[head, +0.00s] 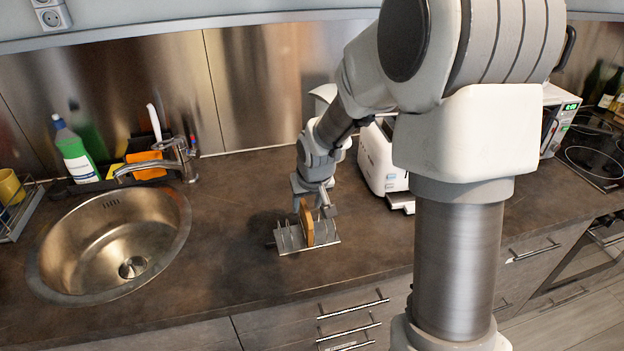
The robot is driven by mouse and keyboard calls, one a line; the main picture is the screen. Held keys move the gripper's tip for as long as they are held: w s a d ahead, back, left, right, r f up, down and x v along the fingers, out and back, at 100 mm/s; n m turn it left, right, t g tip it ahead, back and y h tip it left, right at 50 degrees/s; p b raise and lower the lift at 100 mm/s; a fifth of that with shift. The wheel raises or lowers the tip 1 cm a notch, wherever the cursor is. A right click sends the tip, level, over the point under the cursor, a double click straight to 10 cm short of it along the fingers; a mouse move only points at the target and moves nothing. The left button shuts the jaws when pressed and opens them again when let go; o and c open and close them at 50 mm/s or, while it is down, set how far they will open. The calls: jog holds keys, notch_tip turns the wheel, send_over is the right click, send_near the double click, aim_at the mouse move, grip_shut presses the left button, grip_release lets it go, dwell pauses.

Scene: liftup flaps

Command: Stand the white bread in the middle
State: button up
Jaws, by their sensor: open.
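A slice of bread (307,224), tan on the side I see, stands upright in a metal rack (325,240) on the counter. It sits near the rack's middle, between the thin dividers. My gripper (312,203) is directly above the rack, pointing down. Its jaws are open, with the fingers at the top of the bread. I cannot tell whether a finger touches the bread. The exact slot is hard to make out.
A white toaster (378,165) stands behind and right of the rack. A round sink (110,245) with a tap (180,155) is to the left. Bottles and sponges stand behind it. The counter between sink and rack is clear. The counter's front edge is close.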

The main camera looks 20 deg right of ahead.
jog(key=p+v, duration=0.1)
jog(key=v, duration=1.4)
jog(key=shift+r, duration=0.15)
jog(key=s+r, duration=0.2)
jog(key=s, duration=0.7)
jog(key=s+r+t, duration=0.1)
jog(key=s+r, duration=0.2)
jog(key=s, duration=0.7)
jog(key=shift+s+d, duration=0.15)
jog(key=shift+s, duration=0.15)
